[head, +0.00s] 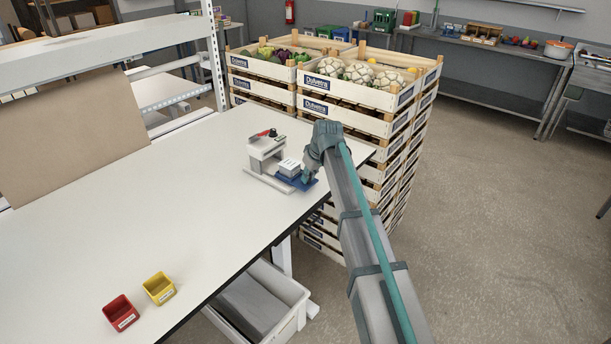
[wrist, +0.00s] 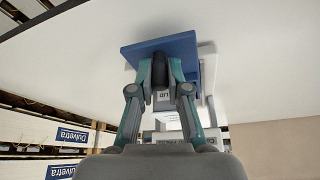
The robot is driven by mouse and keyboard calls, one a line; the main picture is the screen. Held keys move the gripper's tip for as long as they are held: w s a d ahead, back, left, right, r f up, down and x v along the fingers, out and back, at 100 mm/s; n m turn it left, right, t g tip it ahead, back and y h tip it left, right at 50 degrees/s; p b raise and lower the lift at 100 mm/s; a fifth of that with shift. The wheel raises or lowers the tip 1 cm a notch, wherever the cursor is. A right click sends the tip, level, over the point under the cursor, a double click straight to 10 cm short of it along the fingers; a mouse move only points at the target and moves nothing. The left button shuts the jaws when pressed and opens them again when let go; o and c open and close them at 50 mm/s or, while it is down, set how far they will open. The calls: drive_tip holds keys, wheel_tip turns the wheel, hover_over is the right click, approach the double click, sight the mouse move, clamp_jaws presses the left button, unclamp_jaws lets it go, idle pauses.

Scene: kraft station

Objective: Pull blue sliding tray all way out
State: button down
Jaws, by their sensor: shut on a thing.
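The blue sliding tray (head: 300,181) is at the front right of a small white and grey device (head: 268,154) near the table's right edge. A pale grey block (head: 289,167) sits on or over the tray. In the wrist view the blue tray (wrist: 160,52) is a flat slab beyond the fingertips. My gripper (head: 309,175) is at the tray's right side. In the wrist view my gripper (wrist: 160,78) is shut around a dark upright grip on the tray. The fingers hide part of this grip.
The white table (head: 170,220) is mostly clear. A red bin (head: 121,314) and a yellow bin (head: 159,289) stand at its near end. Stacked wooden vegetable crates (head: 345,95) stand close beyond the table's right end.

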drive_tip(key=c, duration=1.1)
unclamp_jaws()
drive_tip(key=shift+s+d, duration=0.25)
drive_tip(key=shift+c, duration=0.2)
drive_tip(key=shift+w, duration=0.1)
drive_tip(key=v, duration=1.2)
drive_tip(key=shift+a, duration=0.1)
